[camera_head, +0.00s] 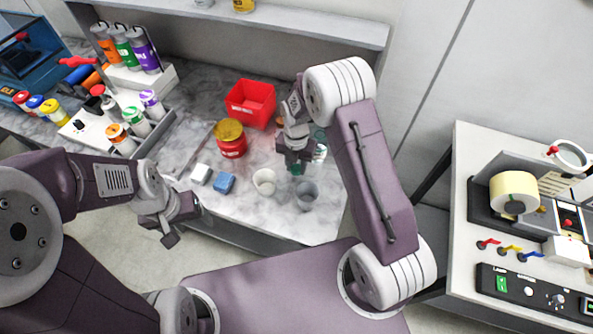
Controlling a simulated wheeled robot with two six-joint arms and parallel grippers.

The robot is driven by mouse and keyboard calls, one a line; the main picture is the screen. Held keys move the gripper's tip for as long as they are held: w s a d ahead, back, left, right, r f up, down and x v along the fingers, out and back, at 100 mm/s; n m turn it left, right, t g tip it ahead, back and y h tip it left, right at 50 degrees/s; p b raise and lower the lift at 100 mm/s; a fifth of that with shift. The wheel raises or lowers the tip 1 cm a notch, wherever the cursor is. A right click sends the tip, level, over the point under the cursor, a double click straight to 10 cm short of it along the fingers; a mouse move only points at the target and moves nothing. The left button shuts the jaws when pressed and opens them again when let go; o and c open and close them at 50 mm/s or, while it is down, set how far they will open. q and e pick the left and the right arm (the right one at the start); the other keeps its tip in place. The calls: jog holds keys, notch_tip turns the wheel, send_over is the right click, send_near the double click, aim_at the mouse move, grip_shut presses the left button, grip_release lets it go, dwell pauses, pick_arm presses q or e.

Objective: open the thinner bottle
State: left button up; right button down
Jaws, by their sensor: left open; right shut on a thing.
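My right gripper (295,157) points down over the marble worktop, shut on a small green thing (297,169) that is mostly hidden by the fingers. Just right of it stands a pale, teal-tinted container (320,152), partly hidden behind my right arm. I cannot tell whether the green thing or this container belongs to the thinner bottle, as no label shows. My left gripper (178,222) is open and empty, in front of the worktop's front edge and well to the left of the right gripper.
A cream cup (264,182) and a grey cup (306,196) stand at the worktop's front. A red bin (250,103) stands behind. A label machine (515,192) is at right.

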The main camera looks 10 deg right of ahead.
aim_at(296, 168)
jog(key=f, duration=0.3)
jog(key=shift+w+f+p, duration=0.2)
jog(key=shift+f+p, duration=0.2)
jog(key=shift+w, duration=0.1)
jog(key=shift+s+f, duration=0.2)
jog(key=shift+s, duration=0.05)
jog(key=c, duration=1.1)
grip_release()
jog(key=shift+o, duration=0.4)
jog(key=shift+w, duration=0.1)
